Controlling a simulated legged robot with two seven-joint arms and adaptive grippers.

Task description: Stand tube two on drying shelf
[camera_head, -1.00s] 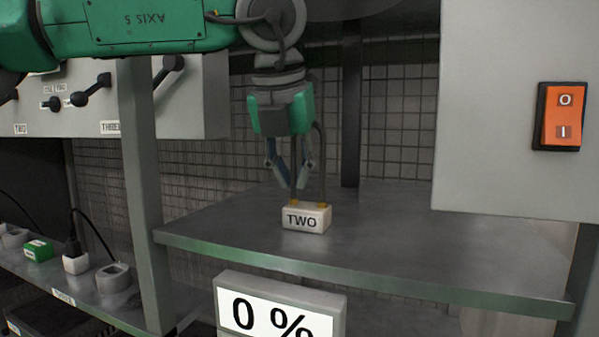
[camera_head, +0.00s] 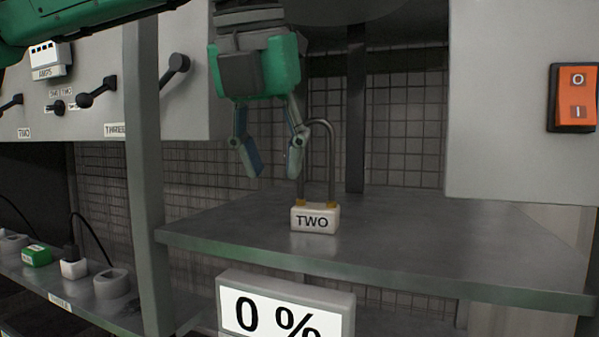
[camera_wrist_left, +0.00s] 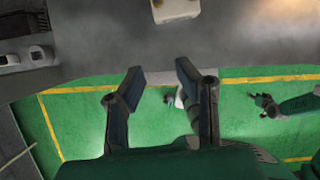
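Tube two (camera_head: 315,216), a grey U-shaped tube on a white base block labelled TWO, stands upright on the grey metal shelf (camera_head: 400,240). Part of a white block with a yellowish end, likely its base, shows at the top edge of the left wrist view (camera_wrist_left: 176,10). My left gripper (camera_head: 273,168) is open and empty, its fingers pointing down, just left of the tube's bend in the head view. The left wrist view shows both fingers apart with nothing between them (camera_wrist_left: 160,84). A green arm end, likely my right gripper (camera_wrist_left: 266,104), shows small at the right there.
A display reading 0 % (camera_head: 285,306) is below the shelf's front edge. A grey post (camera_head: 148,190) stands at the shelf's left. A cabinet with an orange switch (camera_head: 574,97) is at the right. Sockets (camera_head: 112,283) line a lower ledge at left.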

